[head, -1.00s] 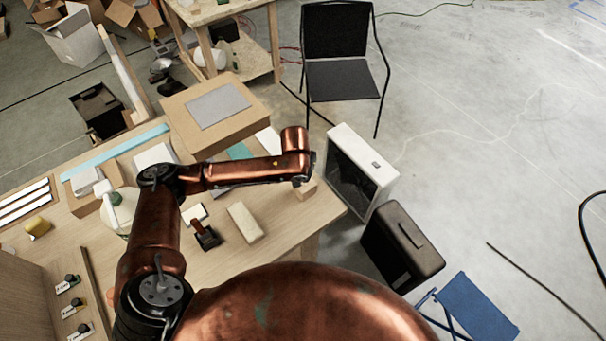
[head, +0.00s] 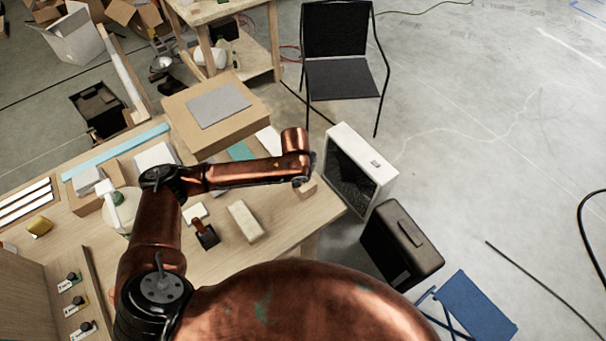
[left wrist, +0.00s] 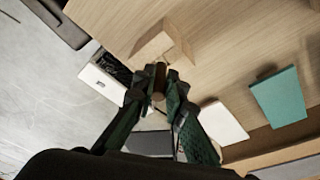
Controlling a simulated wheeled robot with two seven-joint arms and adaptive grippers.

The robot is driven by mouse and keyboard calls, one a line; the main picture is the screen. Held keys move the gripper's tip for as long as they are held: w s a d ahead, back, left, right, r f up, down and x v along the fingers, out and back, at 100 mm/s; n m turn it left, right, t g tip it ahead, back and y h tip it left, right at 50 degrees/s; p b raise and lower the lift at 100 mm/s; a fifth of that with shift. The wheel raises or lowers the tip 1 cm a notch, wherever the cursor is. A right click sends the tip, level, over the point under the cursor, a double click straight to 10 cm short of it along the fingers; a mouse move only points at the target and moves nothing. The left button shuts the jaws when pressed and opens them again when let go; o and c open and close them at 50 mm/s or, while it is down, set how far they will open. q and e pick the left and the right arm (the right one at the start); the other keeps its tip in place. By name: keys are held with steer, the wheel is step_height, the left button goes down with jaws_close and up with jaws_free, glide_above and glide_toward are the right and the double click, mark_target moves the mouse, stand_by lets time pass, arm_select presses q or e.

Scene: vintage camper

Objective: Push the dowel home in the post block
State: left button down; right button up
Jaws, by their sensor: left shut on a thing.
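The post block (left wrist: 160,42) is a pale wooden block near the edge of the wooden table in the left wrist view. In the head view a part of the block (head: 307,190) shows below my left wrist. The dowel (left wrist: 158,79) is a short brown round peg in front of the block. My left gripper (left wrist: 159,90) is shut on the dowel, with its dark fingers on either side of it. The dowel's far end is close to the block, but I cannot tell how deep it sits. In the head view my left arm hides the fingers and the dowel. My right gripper is not in view.
On the table (head: 275,215) are a loose pale wood bar (head: 246,222), a dark tool (head: 205,235) and a large cardboard box (head: 214,110). A white-framed case (head: 360,170) and a black case (head: 402,245) stand on the floor past the table edge.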

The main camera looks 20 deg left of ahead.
arm_select(q)
steer(key=shift+f, duration=0.4)
steer(key=c, duration=1.9)
jaws_free()
steer(key=v, duration=1.2)
